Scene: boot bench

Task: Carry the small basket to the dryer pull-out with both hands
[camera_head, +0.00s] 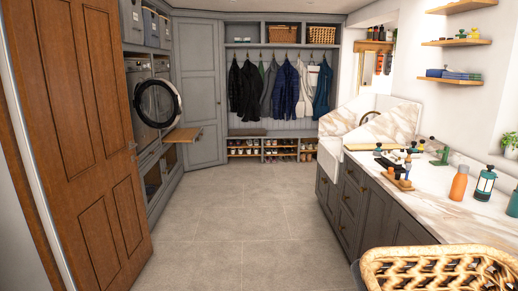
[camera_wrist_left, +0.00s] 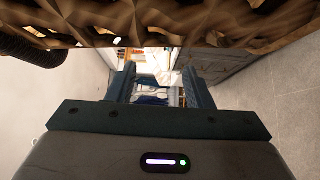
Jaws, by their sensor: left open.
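A light woven basket (camera_head: 440,272) is at the bottom right corner of the head view, cut off by the lower edge. Woven wicker (camera_wrist_left: 160,24) also spans the top of the left wrist view, close to the camera. My left gripper (camera_wrist_left: 160,82) shows there with its fingers apart, just under the wicker; whether they touch it I cannot tell. My right gripper is in neither view.
A round machine door (camera_head: 158,103) stands open above the pull-out. A brown door (camera_head: 85,130) is at near left. The counter (camera_head: 450,195) at right holds bottles. The tiled floor (camera_head: 235,215) between is clear. Two more baskets (camera_head: 322,35) sit high at the back.

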